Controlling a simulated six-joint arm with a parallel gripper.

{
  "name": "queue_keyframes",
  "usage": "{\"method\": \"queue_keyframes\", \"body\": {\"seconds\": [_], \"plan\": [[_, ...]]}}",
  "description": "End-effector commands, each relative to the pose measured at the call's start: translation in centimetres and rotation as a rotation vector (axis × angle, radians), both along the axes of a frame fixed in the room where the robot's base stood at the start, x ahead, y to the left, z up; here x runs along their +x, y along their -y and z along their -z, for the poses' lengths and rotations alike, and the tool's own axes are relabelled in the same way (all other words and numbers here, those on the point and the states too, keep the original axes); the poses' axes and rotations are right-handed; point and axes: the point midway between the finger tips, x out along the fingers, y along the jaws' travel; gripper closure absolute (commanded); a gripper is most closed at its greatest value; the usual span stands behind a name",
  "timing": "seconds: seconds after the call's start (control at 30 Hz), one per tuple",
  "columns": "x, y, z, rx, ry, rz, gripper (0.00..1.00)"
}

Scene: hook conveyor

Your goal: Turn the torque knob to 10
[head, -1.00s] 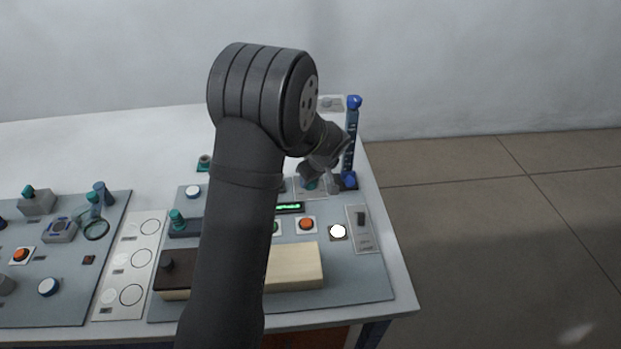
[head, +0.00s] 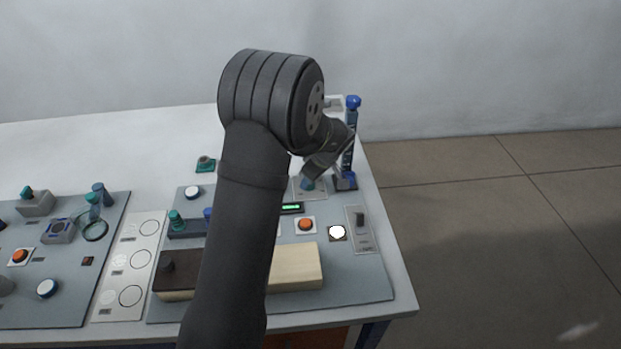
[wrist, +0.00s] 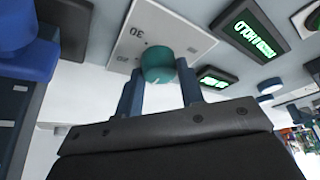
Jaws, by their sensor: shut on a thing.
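The torque knob is a teal round knob (wrist: 158,64) on a light dial plate (wrist: 190,38) marked with numbers, one of which reads 30. In the head view the teal knob (head: 308,184) shows just below my gripper (head: 314,174). In the wrist view my gripper (wrist: 160,85) has its two blue fingers on either side of the knob, shut on it. The knob's pointer and the 10 mark cannot be made out.
A green-lit display (wrist: 249,38) is beside the dial plate, with a smaller lit one (wrist: 215,77) near it. A blue post (head: 351,135) stands close to the right of my gripper. An orange button (head: 305,225), a white lamp (head: 337,232) and a slide switch (head: 360,228) lie nearer.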

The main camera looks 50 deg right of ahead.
Motion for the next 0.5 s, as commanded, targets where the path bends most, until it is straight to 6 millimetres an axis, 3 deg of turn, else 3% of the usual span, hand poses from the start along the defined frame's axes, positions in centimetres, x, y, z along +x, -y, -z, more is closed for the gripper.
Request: {"method": "queue_keyframes", "body": {"seconds": [0.03,0.07,0.17,0.5], "plan": [[-0.02,0.03,0.0,-0.002,-0.001,-0.001,0.88],[-0.03,0.03,0.0,-0.002,-0.001,-0.001,0.61],[-0.02,0.02,0.0,-0.001,-0.001,-0.001,0.43],[-0.14,0.03,-0.3,-0.002,0.0,0.001,0.43]]}}
